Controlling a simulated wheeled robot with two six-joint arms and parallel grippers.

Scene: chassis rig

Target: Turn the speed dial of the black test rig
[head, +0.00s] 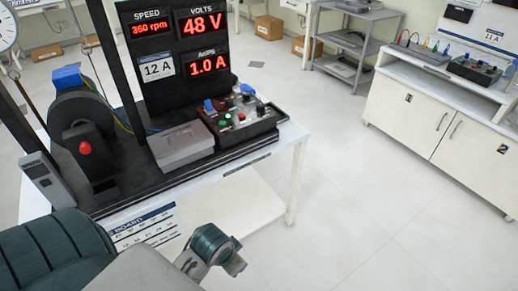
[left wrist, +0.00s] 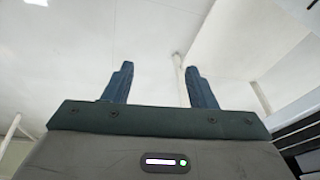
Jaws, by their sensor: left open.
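The black test rig (head: 185,80) stands on a white table at the left of the head view. Its display reads 360 rpm, 48 V and 1.0 A. A black control box (head: 238,122) on its base carries small knobs and red and green buttons; I cannot tell which knob is the speed dial. My left arm comes in from the lower left, below the table's front edge. In the left wrist view my left gripper (left wrist: 158,82) is open, with nothing between its fingers. That view does not show the control box. My right gripper is not in view.
A grey box (head: 180,146) sits beside the control box. A red button (head: 86,148) is at the rig's left. The table's front edge and leg (head: 296,180) are near my arm. A white cabinet bench (head: 440,125) stands at the right. The floor between is clear.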

